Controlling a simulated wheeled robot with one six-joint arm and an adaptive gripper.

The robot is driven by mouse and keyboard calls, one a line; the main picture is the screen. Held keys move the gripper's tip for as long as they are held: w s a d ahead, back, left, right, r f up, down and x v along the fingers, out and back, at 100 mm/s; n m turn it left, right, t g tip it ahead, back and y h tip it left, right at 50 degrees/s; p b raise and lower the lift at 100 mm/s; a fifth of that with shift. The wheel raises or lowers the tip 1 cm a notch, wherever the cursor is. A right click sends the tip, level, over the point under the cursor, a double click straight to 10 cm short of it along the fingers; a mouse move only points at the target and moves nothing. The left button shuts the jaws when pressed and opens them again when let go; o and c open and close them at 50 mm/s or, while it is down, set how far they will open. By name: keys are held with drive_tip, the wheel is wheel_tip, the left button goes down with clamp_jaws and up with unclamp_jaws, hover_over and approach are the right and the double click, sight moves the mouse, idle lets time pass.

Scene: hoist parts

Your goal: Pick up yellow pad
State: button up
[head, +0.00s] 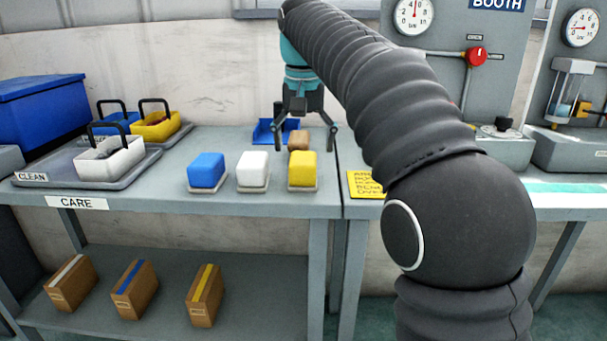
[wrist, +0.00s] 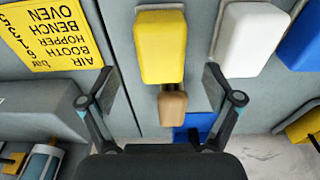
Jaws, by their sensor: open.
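The yellow pad (head: 303,168) is a soft-edged block on a small light base, at the right end of a row of three on the grey table (head: 330,203). It also shows at the top middle of the wrist view (wrist: 160,46). My gripper (head: 304,137) is open and empty, its fingers pointing down above and behind the pad in the head view. In the wrist view my gripper (wrist: 165,95) has its two fingers spread wide, with the pad's near end lying between and beyond the tips. I see no contact with the pad.
A white pad (head: 253,166) and a blue pad (head: 206,170) stand left of the yellow one. A brown-handled brush or block (head: 298,140) and a blue tray (head: 264,132) lie behind. A yellow sign (head: 364,184) is to the right. Trays with caddies (head: 110,157) are at left.

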sight(303, 158)
drive_tip(key=shift+a+f+b, duration=0.1)
drive_tip(key=shift+f+b, duration=0.7)
drive_tip(key=shift+f, duration=2)
drive_tip(key=shift+c, duration=0.2)
drive_tip(key=c, duration=1.3)
